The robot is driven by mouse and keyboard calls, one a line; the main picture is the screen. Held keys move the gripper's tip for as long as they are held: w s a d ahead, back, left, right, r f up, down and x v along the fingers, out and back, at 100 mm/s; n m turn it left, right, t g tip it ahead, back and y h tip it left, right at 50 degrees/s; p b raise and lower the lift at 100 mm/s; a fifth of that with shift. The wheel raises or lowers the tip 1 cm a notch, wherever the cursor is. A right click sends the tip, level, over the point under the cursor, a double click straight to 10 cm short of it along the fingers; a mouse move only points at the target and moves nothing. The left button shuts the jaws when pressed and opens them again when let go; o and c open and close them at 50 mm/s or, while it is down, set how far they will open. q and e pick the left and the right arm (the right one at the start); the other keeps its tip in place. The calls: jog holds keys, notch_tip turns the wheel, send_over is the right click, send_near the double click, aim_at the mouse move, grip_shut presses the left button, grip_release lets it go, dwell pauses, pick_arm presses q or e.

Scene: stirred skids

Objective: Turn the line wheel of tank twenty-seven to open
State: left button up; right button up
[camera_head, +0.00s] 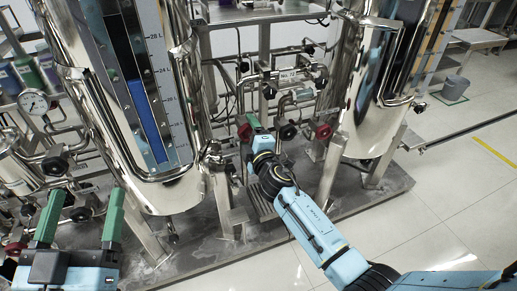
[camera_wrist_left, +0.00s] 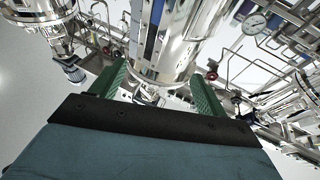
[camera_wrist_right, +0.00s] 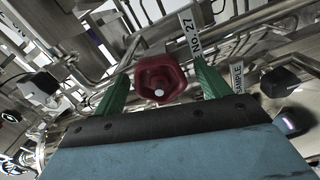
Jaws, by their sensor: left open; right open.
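In the right wrist view a dark red line wheel (camera_wrist_right: 160,78) with a pale hub sits between the green fingers of my right gripper (camera_wrist_right: 162,88). The gripper is open, with a gap on each side of the wheel. A tag reading NO 27 (camera_wrist_right: 192,32) is just beyond it. In the head view the red wheel (camera_head: 244,132) is beside my right gripper (camera_head: 256,128), partly hidden by it. My left gripper (camera_head: 80,222) is open and empty at the lower left. Its green fingers also show in the left wrist view (camera_wrist_left: 160,90).
Another red wheel (camera_head: 323,131) is to the right on the piping. A steel tank (camera_head: 130,90) stands left and another tank (camera_head: 375,80) right. A SAMPLE tag (camera_wrist_right: 238,78) and a black knob (camera_wrist_right: 280,82) are right of the wheel.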

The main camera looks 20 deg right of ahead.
jog(key=s+p, duration=0.1)
jog(key=s, duration=0.4)
jog(key=shift+s+d+r, duration=0.1)
jog(key=shift+s, duration=0.05)
pick_arm(q)
notch_tip(320, 180, down, 10)
jog(key=a+g+y+p, duration=0.1)
jog(key=a+g+y, duration=0.1)
jog(key=g, duration=0.5)
jog(key=shift+s+y, duration=0.15)
jog(key=shift+y, duration=0.15)
pick_arm(e)
jog(key=s, duration=0.7)
jog(key=shift+s+d, duration=0.15)
pick_arm(q)
jog(key=shift+f, duration=0.1)
